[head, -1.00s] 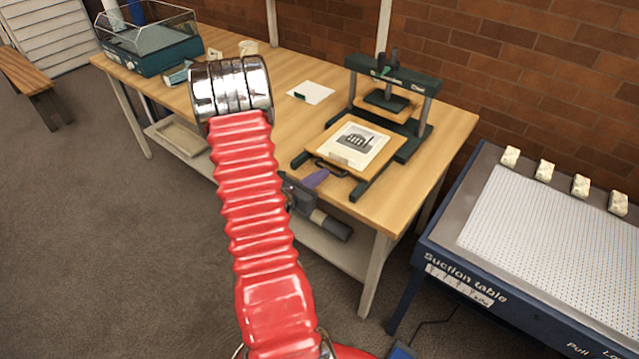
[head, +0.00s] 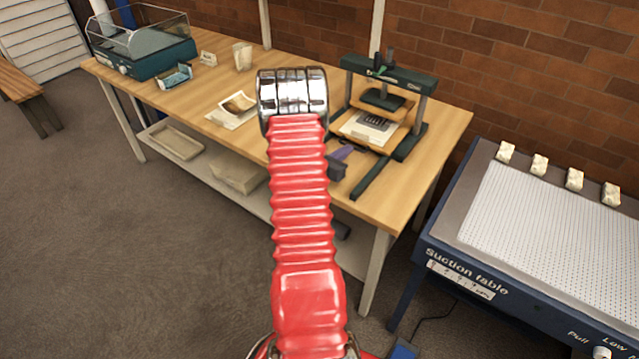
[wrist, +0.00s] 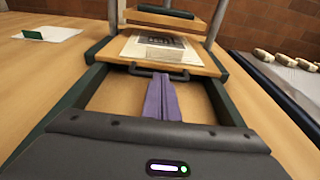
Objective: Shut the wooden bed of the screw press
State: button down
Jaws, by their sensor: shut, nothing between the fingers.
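The screw press (head: 400,80) stands on the wooden table, with a dark green frame, posts and two rails reaching forward. Its wooden bed (head: 352,133) carries a sheet with a dark picture (head: 370,124) and is partly under the platen (head: 383,98). In the wrist view the bed (wrist: 200,66) lies ahead, with a dark bar handle (wrist: 158,73) on its front edge. My gripper (wrist: 163,78) is shut and empty, its purple fingers between the rails with their tips at the handle. In the head view my arm hides part of the press's left side.
A suction table (head: 560,230) with several small pale blocks stands to the right. On the wooden table are a sheet with a brown picture (head: 235,108), a white cup-like item (head: 243,56) and a teal machine with a clear cover (head: 145,50).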

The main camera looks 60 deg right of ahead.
jog(key=shift+d+r, duration=0.1)
jog(key=shift+d, duration=0.25)
jog(key=shift+a, duration=0.1)
jog(key=v, duration=1.4)
jog(key=shift+a, duration=0.2)
dwell(0.4)
